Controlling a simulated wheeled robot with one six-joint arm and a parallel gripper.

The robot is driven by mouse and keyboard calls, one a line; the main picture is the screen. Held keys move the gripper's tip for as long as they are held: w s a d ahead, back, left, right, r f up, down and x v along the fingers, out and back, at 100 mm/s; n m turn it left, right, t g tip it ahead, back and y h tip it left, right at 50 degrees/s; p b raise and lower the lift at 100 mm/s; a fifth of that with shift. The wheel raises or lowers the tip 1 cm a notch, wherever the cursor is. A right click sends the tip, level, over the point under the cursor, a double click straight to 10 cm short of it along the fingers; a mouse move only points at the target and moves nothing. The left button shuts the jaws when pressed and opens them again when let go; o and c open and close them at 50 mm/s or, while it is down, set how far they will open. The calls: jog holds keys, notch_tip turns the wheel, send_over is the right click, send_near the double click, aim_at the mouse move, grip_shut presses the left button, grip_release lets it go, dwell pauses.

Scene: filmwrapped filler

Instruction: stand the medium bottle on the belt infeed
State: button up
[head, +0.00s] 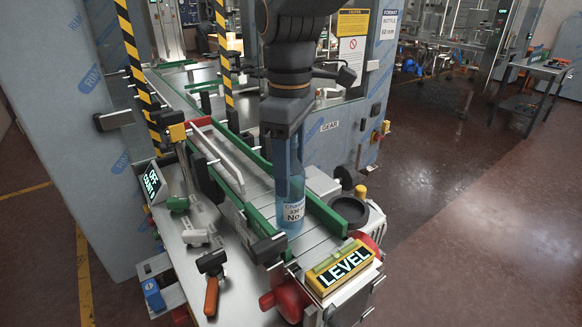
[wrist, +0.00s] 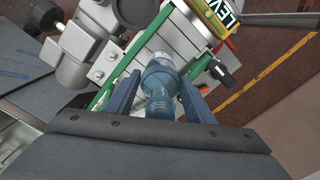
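The medium bottle (head: 291,190), clear blue with a white printed label, is upright over the grey belt (head: 265,192) at its near end, between the two green guide rails. Its base looks level with the belt surface; I cannot tell whether it bears its weight there. My gripper (head: 288,160) points down from above, its two blue fingers along either side of the bottle's upper part. The bottle's top is hidden by the gripper in the head view.
A yellow LEVEL sign (head: 341,266) and a red knob (head: 288,298) stand at the belt's near end. An orange-handled lever (head: 211,290) and clamps are left. Striped posts (head: 135,50) rise farther back.

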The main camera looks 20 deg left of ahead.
jog(key=shift+o, duration=1.3)
notch_tip(320, 180, up, 12)
jog(key=b, duration=0.3)
jog(key=shift+r, duration=0.2)
